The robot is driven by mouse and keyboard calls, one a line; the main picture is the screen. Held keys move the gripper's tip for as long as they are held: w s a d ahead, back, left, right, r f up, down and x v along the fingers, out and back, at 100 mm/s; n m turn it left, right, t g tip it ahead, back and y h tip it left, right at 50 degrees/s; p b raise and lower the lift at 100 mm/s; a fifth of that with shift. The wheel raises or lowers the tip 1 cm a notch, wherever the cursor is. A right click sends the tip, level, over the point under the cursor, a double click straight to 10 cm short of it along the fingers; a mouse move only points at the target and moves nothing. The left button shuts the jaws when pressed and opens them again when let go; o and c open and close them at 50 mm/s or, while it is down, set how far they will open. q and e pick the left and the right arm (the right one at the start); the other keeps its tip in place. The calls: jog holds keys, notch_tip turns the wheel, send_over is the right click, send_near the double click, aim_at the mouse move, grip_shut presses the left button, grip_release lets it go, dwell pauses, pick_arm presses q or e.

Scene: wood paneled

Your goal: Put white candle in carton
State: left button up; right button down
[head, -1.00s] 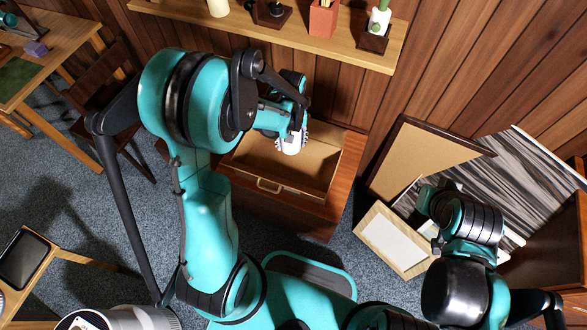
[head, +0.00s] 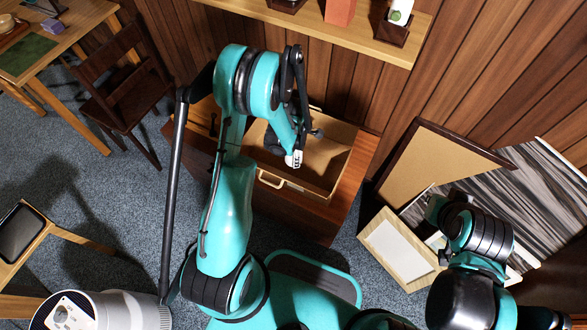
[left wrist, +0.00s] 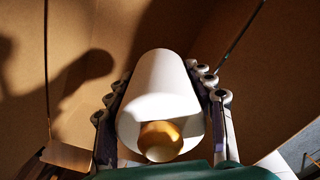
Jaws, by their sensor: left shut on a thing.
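The white candle (left wrist: 165,80) is a plain white cylinder with a round amber-brown spot at its near end. My left gripper (left wrist: 160,105) is shut on it, with one finger on each side. In the head view my left arm reaches down into this box. Tan walls surround the candle in the left wrist view. Whether it touches the floor of the box I cannot tell.
A wooden shelf (head: 350,36) with small pots runs along the panelled wall above the box. Framed boards (head: 440,160) lean at the right. A chair (head: 122,95) and a table stand at the left. A white cylindrical bin (head: 135,312) is at the lower left.

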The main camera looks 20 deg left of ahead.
pick_arm(q)
jog(key=b, duration=0.4)
send_over(275, 157)
notch_tip(275, 157, down, 8)
jog(key=shift+f, duration=0.1)
notch_tip(275, 157, down, 4)
jog(key=shift+b, duration=1.15)
jog(key=o, duration=1.4)
